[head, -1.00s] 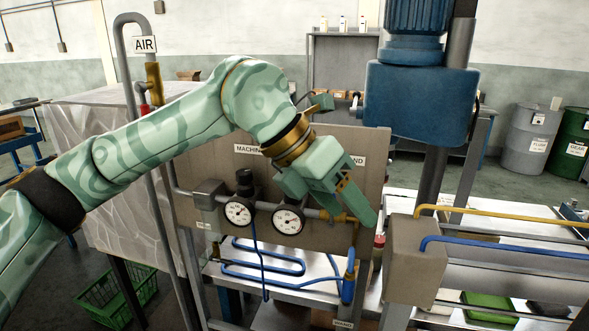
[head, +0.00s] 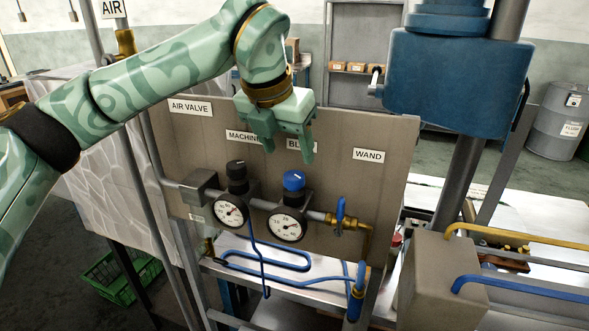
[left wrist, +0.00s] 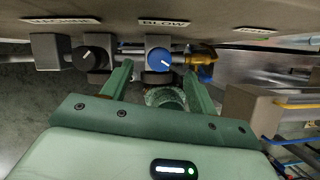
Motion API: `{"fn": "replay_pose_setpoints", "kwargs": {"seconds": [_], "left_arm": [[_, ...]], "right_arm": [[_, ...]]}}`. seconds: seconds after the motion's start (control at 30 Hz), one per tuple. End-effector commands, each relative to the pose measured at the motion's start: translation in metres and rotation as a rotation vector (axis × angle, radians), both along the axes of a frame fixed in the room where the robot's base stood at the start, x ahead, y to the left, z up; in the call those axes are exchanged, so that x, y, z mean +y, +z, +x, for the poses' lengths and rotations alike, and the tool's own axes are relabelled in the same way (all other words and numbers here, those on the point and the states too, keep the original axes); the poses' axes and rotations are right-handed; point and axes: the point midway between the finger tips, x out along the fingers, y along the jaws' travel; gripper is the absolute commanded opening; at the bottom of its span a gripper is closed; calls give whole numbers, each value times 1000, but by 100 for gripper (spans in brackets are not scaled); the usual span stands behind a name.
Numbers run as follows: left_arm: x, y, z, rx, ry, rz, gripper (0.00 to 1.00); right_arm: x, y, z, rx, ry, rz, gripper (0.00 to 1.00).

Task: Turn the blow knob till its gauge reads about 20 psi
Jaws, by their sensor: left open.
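The blue blow knob (head: 293,181) stands upright on its regulator, under a sign partly covered by my gripper. It also shows in the left wrist view (left wrist: 159,60), with a white mark on its top. The blow gauge (head: 286,227) is a white dial below it; its needle is too small to read exactly. My left gripper (head: 288,153) is open and empty, pointing down just above the blue knob, apart from it. In the left wrist view its two fingers (left wrist: 157,75) spread to either side below the knob. My right gripper is not in view.
The black machine knob (head: 236,175) and its gauge (head: 231,212) stand close on the left. A brass valve with a blue handle (head: 341,210) is on the right. The grey panel (head: 385,190) rises behind, and a blue motor unit (head: 455,85) is at the upper right.

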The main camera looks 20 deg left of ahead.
Motion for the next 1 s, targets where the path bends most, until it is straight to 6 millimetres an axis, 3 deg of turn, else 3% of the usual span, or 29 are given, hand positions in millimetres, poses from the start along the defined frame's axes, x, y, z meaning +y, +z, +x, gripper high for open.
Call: {"fn": "replay_pose_setpoints", "kwargs": {"seconds": [0.13, 0.3, 0.7, 0.87, 1.0], "left_arm": [[-3, -31, 12, 2, -1, -1, 59], [-5, -52, 21, 0, -2, -1, 59], [-6, -60, 24, -2, -1, -2, 59], [-6, -60, 24, -1, -1, -2, 15], [-6, -60, 24, -2, 0, -1, 14]], "right_arm": [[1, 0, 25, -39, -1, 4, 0], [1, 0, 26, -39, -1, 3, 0], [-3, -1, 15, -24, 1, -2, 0], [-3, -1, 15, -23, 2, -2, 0], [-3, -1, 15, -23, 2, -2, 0]]}}
